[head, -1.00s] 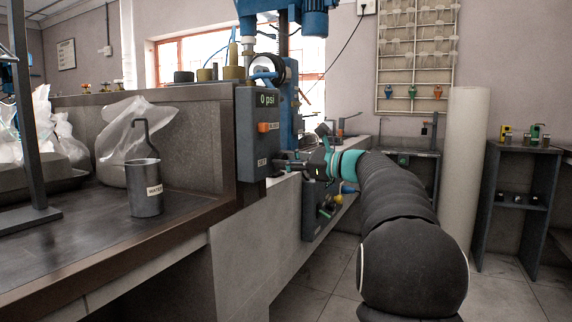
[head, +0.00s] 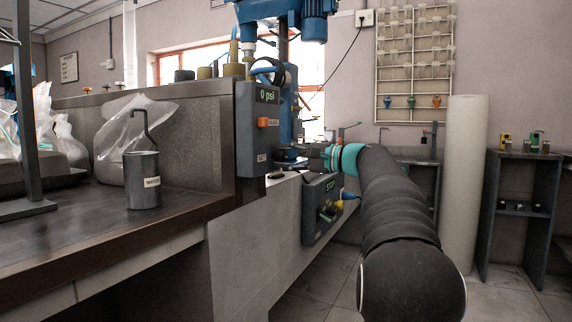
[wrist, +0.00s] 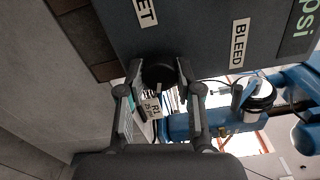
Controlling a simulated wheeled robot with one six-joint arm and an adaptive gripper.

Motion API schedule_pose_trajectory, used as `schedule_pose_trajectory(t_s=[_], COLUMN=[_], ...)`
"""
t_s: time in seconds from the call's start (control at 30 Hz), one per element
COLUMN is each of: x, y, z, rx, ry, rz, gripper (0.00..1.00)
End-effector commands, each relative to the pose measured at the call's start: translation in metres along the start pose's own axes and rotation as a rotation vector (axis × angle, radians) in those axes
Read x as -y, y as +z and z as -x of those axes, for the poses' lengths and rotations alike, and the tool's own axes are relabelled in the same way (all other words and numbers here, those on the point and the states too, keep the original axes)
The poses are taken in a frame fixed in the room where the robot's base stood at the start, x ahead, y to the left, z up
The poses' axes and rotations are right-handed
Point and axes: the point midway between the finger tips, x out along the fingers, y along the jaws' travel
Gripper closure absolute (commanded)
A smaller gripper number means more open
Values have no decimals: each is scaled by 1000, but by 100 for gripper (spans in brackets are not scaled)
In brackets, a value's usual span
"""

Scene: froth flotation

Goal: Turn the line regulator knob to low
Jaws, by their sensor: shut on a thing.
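The regulator panel (head: 258,130) is a dark grey box at the bench end, with a display reading 0 psi. In the wrist view the panel (wrist: 195,40) shows a label ending in "ET" beside a dark round knob (wrist: 158,71). My gripper (wrist: 159,70) has a finger on each side of this knob and is shut on it. A small white tag reading "R1 25" (wrist: 153,105) shows between the fingers. In the head view my gripper (head: 290,160) is at the panel's lower right side, and the knob cannot be made out there.
An orange bleed knob (head: 263,122) is on the panel. Blue machinery (head: 287,100) is behind the panel.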

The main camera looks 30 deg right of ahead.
Motion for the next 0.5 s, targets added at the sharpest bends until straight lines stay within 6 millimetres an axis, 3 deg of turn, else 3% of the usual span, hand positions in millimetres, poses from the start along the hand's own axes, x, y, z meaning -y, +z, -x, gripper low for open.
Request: schedule_pose_trajectory(t_s=[0.5], x=[-1], y=[-2], z=[0], rx=[-4], ry=[-3], rz=[490], gripper=[100])
